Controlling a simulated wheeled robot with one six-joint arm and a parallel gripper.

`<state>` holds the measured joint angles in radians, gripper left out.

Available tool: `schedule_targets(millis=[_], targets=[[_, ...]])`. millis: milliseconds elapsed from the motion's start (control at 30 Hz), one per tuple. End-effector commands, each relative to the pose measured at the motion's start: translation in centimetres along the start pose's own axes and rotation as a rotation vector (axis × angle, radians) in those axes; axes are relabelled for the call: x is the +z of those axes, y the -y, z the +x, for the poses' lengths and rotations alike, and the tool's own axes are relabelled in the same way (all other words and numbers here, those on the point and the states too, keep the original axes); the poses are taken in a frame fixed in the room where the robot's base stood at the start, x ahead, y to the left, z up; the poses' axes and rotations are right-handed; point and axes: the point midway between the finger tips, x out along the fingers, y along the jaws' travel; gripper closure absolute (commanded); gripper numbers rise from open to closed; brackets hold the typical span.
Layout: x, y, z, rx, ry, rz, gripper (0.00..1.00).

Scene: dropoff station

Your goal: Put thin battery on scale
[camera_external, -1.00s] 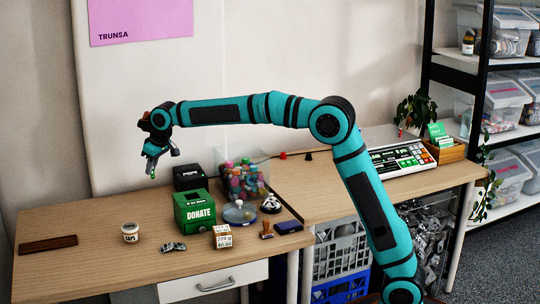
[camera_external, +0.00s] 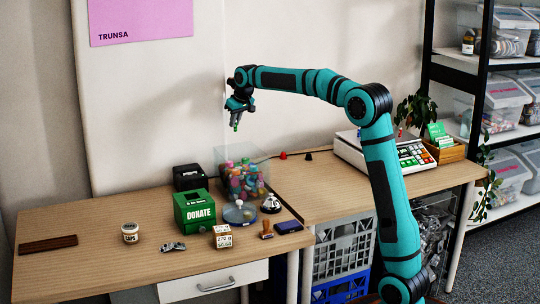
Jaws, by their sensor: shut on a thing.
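My gripper (camera_external: 236,122) is in the air above the clear bin of colourful items, left of the scale. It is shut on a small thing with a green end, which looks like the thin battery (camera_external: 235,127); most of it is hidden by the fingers. The scale (camera_external: 372,150) stands at the back of the right table, white with a keypad of green and red keys. My arm partly covers it, and its flat top shows at the left of the arm.
A plant (camera_external: 415,112) and a wooden card box (camera_external: 446,149) are right of the scale. The right table's front is clear.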

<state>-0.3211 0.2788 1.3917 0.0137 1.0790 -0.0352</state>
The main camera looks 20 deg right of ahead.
Motion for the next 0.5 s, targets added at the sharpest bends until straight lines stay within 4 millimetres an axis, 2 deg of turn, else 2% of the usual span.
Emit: schedule_targets(millis=[33, 267, 500], targets=[[0.2, -2.0, -0.2, 0.008, 0.0, 0.02, 1.0], [1.5, -10.2, -1.0, 0.04, -0.001, 0.097, 1.0], [3.8, -19.6, -1.7, 0.078, -0.001, 0.187, 1.0]])
